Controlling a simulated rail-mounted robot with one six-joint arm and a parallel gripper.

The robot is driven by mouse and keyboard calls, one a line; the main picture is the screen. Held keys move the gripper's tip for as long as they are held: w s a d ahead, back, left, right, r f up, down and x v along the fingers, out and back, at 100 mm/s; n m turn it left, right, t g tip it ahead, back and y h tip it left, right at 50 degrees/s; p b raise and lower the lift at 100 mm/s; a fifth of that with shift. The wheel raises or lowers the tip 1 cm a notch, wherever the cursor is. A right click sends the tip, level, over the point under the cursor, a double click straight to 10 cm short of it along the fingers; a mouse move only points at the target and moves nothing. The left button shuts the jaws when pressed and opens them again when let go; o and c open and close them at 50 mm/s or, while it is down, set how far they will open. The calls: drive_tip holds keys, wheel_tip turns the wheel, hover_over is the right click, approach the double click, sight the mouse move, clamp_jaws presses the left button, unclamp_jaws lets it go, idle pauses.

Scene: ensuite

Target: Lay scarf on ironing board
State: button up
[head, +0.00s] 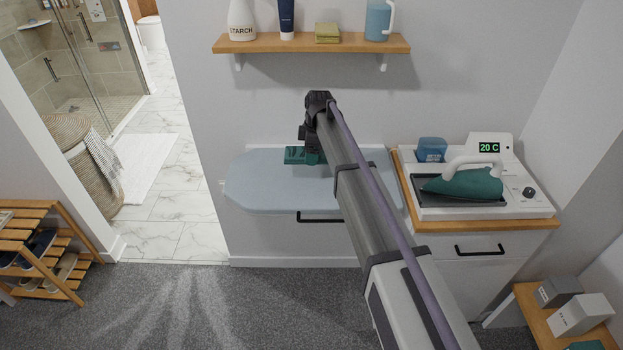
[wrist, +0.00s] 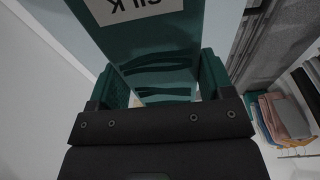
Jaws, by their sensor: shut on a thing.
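The ironing board (head: 258,182) is a pale blue-grey, wall-mounted board below the shelf in the head view, with its bare left end visible. My gripper (head: 305,154) is over the board's back middle part. In the wrist view my gripper (wrist: 165,85) is shut on the teal scarf (wrist: 160,50), which has a white label reading SILK. The scarf extends up and away between the fingers. In the head view, teal shows at my gripper over the board; I cannot tell scarf from fingers there, or whether the scarf touches the board. My arm hides part of the board.
An iron (head: 465,183) rests on a white station (head: 490,205) on the right cabinet, beside a blue box (head: 431,149). A shelf (head: 311,44) with a starch bottle (head: 241,20) hangs above the board. A shoe rack (head: 45,250) stands left.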

sight(311, 181)
wheel_tip(311, 181, down, 10)
drive_tip(key=b, duration=0.9)
drive_tip(key=shift+r, duration=0.25)
drive_tip(key=shift+c, duration=0.4)
drive_tip(key=shift+f, duration=0.2)
drive_tip(key=o, duration=1)
drive_tip(key=shift+o, duration=0.2)
drive_tip(key=shift+r, duration=0.1)
drive_tip(key=r+p, duration=0.4)
drive_tip(key=d+r+p, duration=0.1)
drive_tip(key=r+p, duration=0.7)
drive_tip(key=shift+d+r, duration=0.2)
drive_tip(key=shift+d, duration=0.05)
drive_tip(key=shift+f, duration=0.15)
